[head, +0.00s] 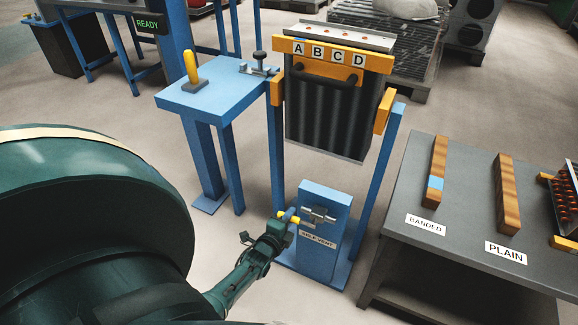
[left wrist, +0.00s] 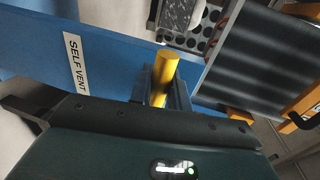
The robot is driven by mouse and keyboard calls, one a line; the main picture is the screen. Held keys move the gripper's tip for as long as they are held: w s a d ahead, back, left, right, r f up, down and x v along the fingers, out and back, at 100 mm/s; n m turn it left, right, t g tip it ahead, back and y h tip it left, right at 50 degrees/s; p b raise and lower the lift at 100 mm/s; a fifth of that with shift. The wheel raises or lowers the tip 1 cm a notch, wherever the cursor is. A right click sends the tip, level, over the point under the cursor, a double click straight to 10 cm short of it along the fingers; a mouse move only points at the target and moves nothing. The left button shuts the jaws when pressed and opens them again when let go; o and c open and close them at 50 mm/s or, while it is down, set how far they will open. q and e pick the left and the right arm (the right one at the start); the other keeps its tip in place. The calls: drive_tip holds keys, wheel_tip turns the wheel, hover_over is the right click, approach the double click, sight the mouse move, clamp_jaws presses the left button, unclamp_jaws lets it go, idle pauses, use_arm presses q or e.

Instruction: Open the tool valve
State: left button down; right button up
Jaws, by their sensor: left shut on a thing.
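The valve (head: 318,214) is a grey metal fitting on the blue post (head: 320,257) with a label that seems to read "SELF VENT". Its yellow handle (head: 290,217) sticks out to the left in the head view. My left gripper (head: 281,223) is shut on the yellow handle, at the left of the post. In the left wrist view the yellow handle (left wrist: 166,68) rises from between the fingers, beside the blue post. The fingers hide its lower part. My right gripper is not in view.
Above the post hangs a dark ribbed unit (head: 325,117) with an orange A B C D bar (head: 330,54). A blue side table (head: 217,90) with a yellow lever (head: 192,68) stands left. A grey table (head: 460,190) with wooden strips stands right. A READY screen (head: 149,24) is lit.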

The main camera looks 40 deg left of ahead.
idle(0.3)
use_arm(q)
drive_tip(key=c, duration=1.4)
unclamp_jaws()
drive_tip(key=shift+o, duration=0.2)
drive_tip(key=shift+r, duration=0.1)
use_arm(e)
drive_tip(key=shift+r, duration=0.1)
